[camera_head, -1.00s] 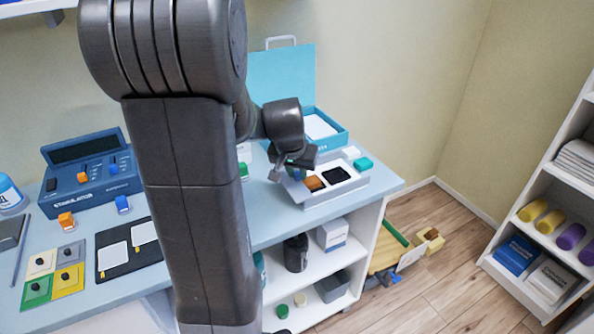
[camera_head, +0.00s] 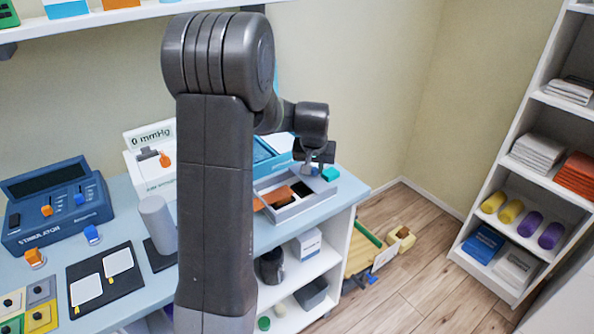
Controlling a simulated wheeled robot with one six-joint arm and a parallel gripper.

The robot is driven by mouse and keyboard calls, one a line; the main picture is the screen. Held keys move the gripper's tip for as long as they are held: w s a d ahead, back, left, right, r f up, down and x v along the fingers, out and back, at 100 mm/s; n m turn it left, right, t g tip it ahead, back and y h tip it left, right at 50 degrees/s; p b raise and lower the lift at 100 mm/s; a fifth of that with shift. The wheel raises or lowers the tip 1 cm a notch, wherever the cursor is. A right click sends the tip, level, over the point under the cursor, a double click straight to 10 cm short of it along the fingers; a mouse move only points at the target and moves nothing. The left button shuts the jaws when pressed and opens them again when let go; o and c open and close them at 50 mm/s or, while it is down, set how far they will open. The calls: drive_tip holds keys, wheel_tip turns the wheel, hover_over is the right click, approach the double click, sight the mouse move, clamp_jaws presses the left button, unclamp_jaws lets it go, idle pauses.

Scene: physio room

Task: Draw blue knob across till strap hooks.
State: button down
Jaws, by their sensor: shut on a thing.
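My gripper (camera_head: 313,163) is at the far right end of the grey tray-like fixture (camera_head: 288,213) on the counter. It is shut on a small blue piece, seemingly the blue knob (camera_head: 314,171), which is mostly hidden by the fingers. An orange-brown strip (camera_head: 273,198), which may be the strap, lies at the fixture's left part and sticks out past its left edge, partly behind my arm. A dark opening (camera_head: 301,187) lies right of it. I cannot make out a hook or whether anything is hooked.
A teal block (camera_head: 331,174) is close right of my gripper. A teal box (camera_head: 270,155) stands behind the fixture. A white "0 mmHg" device (camera_head: 150,165), a grey cylinder (camera_head: 157,222) and a blue stimulator (camera_head: 57,205) stand to the left. The counter ends just right of the fixture.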

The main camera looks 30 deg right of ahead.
drive_tip(key=shift+w+d, duration=0.1)
drive_tip(key=shift+d, duration=0.8)
drive_tip(key=shift+r, duration=0.1)
drive_tip(key=c, duration=1.7)
unclamp_jaws()
drive_tip(key=o, duration=0.4)
drive_tip(key=shift+d, duration=0.2)
drive_tip(key=shift+a, duration=0.1)
drive_tip(key=v, duration=1.3)
drive_tip(key=shift+r, duration=0.3)
